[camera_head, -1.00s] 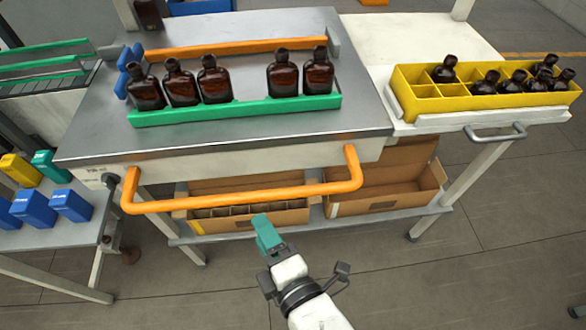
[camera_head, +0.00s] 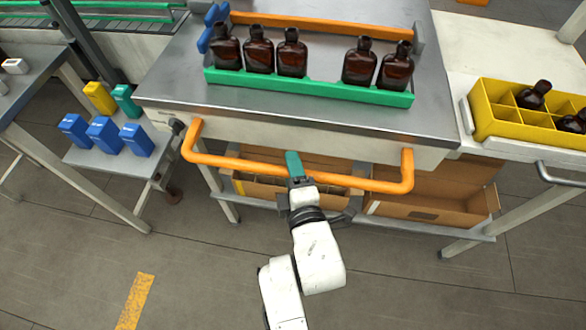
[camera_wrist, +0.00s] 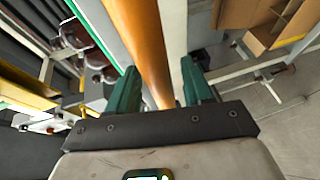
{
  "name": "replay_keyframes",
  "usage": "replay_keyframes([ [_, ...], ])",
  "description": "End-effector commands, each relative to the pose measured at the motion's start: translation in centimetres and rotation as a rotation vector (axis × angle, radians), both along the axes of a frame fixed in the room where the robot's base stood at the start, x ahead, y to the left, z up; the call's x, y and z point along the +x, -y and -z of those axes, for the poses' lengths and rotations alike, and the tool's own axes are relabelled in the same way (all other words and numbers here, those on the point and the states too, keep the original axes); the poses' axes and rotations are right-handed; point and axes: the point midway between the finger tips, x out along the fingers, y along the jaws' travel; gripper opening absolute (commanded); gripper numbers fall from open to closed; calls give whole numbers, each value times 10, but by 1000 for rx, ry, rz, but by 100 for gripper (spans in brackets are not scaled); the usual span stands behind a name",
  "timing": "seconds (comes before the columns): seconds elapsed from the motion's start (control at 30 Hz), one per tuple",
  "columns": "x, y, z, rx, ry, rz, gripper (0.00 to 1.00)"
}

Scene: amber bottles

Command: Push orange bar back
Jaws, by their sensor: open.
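The orange bar (camera_head: 350,182) is a bent handle on the front edge of the metal-topped table (camera_head: 300,112). My gripper (camera_head: 293,163) is at the middle of the bar in the head view, with its teal fingers pointing toward the table. In the wrist view the orange bar (camera_wrist: 146,45) runs between the two spread fingers of my gripper (camera_wrist: 160,88). The gripper is open; I cannot tell whether a finger touches the bar.
Several amber bottles (camera_head: 291,55) stand behind a green rail (camera_head: 310,88) on the tabletop. A second orange rail (camera_head: 320,22) lies behind them. Open cardboard boxes (camera_head: 432,207) sit on the shelf below. A yellow crate (camera_head: 500,125) with bottles stands right. Blue containers (camera_head: 104,136) stand left.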

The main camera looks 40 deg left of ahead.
Motion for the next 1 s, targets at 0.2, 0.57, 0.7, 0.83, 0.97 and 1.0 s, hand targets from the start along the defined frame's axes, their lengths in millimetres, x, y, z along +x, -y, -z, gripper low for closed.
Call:
replay_keyframes([
  [0.2, 0, 0, 0, 0, 0, 0, 51],
  [0.57, 0, 0, 0, -1, -1, 0, 17],
  [0.7, 0, 0, 1, -1, -1, 0, 4],
  [0.83, 0, 0, 1, -1, -1, 0, 0],
  [0.97, 0, 0, 1, -1, -1, 0, 0],
  [1.0, 0, 0, 1, -1, -1, 0, 0],
])
